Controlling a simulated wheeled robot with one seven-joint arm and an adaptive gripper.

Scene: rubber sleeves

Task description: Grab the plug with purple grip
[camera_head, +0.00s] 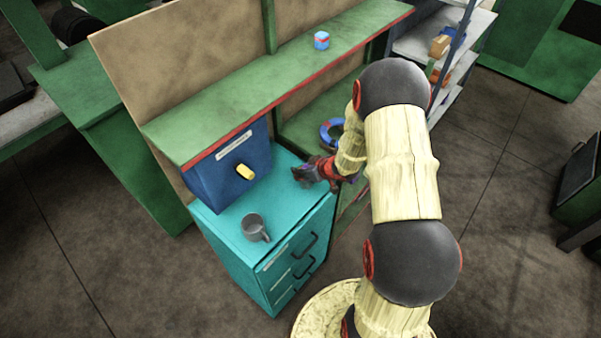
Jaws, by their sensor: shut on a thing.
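My gripper (312,175) is low over the back right part of the teal cabinet's top (285,190), reaching in from the right. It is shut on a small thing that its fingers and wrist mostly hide. A small dark purplish patch shows beside the red part of the wrist. It is too small to tell whether this is the purple grip of the plug. No other plug with a purple grip can be made out.
A grey mug (254,228) stands on the cabinet top, left of my gripper. A blue-and-red ring (331,131) lies behind my wrist.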

